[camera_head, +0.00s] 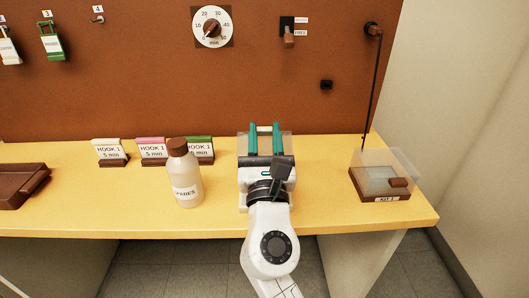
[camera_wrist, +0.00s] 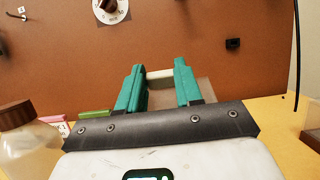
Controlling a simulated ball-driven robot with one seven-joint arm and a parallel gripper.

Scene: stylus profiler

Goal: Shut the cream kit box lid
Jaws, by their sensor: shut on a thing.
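My gripper (camera_head: 265,126) is over the right-middle of the yellow table, in front of the box whose pale translucent sides (camera_head: 286,143) show around its fingers. Its two teal fingers hold a cream bar (camera_head: 264,129) between their tips. In the wrist view, my gripper (camera_wrist: 159,68) spans the same cream bar (camera_wrist: 160,74), with a tan see-through panel (camera_wrist: 160,99) below it. The bar looks like the handle of the cream kit box lid. My gripper and wrist hide most of the box, so I cannot tell the lid's angle.
A SPARES bottle (camera_head: 186,180) stands left of my gripper, near several label cards (camera_head: 152,150). A brown KIT 1 box (camera_head: 380,194) with a clear lid stands at the right. A brown tray (camera_head: 22,187) lies far left. The front table strip is clear.

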